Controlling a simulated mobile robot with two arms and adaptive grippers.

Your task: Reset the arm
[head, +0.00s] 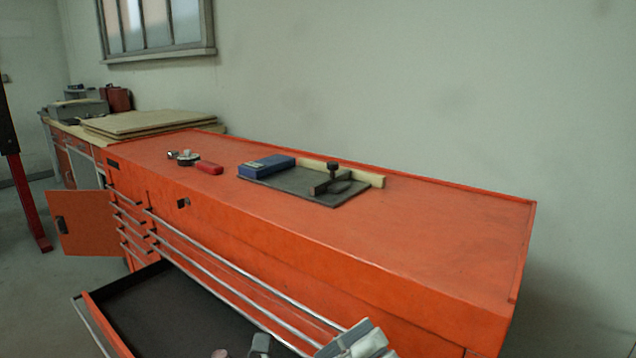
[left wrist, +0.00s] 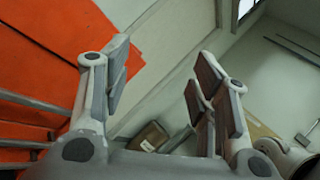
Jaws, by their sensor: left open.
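My left gripper (left wrist: 162,82) shows in the left wrist view with its two padded fingers wide apart. Nothing is between them, and it points past the orange cabinet (left wrist: 50,40) toward the pale wall. In the head view, a grey jointed part of mine (head: 355,340) is cut off by the bottom edge, in front of the cabinet (head: 430,240) near the open drawer (head: 165,315). I cannot tell which arm it belongs to. No right gripper can be made out.
A dark mat (head: 310,188) holds a blue box (head: 266,167) and a dark clamp-like tool (head: 332,178). A red-handled item (head: 209,168) lies left of it. A cabinet door (head: 85,222) stands open. The right end of the top is clear. A cardboard box (left wrist: 151,136) shows beyond the fingers.

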